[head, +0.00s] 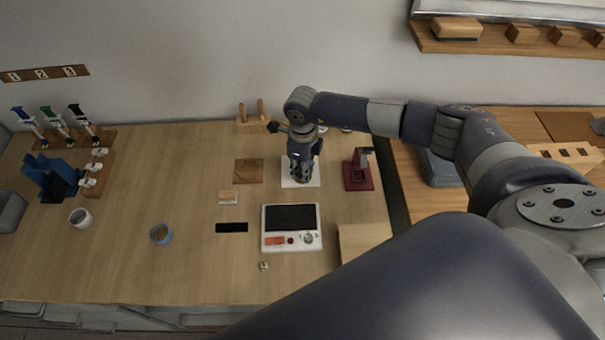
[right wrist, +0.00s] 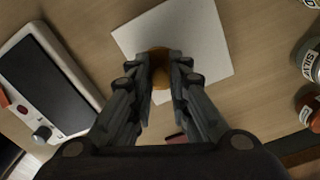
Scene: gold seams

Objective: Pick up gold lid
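The gold lid (right wrist: 160,57) is a small round gold-brown piece over the white square sheet in the right wrist view. It shows between the two fingertips of my right gripper (right wrist: 161,66), which stand close on either side of it and hide its edges. I cannot tell whether they touch it. In the head view my right gripper (head: 302,178) points down over the white sheet (head: 315,178) and hides most of the lid. My left gripper is not in view.
A white device with a dark screen (head: 291,218) lies close in front of the sheet. A dark red stand (head: 358,172) is just to the right, and a brown square mat (head: 249,171) to the left. Labelled jars (right wrist: 310,62) stand near the wrist view's right edge.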

